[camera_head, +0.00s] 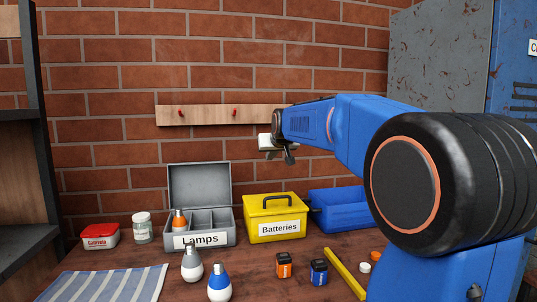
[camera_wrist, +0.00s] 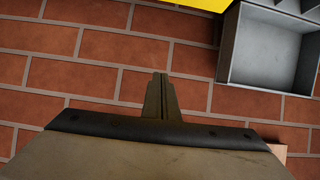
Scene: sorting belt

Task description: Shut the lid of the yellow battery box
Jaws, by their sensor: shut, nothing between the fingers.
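The yellow battery box (camera_head: 262,231) stands on the table with a "Batteries" label on its front. Its lid (camera_head: 262,204), with a black handle on top, lies down over the box and looks shut. A strip of yellow (camera_wrist: 190,3), apparently this box, shows at the top edge of the wrist view. My gripper (camera_head: 289,158) is up in the air above the box, near the wall, and apart from it. Its fingers (camera_wrist: 160,95) are together and empty in the wrist view.
A grey "Lamps" box (camera_head: 230,239) with its lid raised stands left of the yellow box; it also shows in the wrist view (camera_wrist: 262,85). A blue bin (camera_head: 345,208) stands to the right. Bulbs (camera_head: 219,285), batteries (camera_head: 284,266) and a yellow bar (camera_head: 345,274) lie in front.

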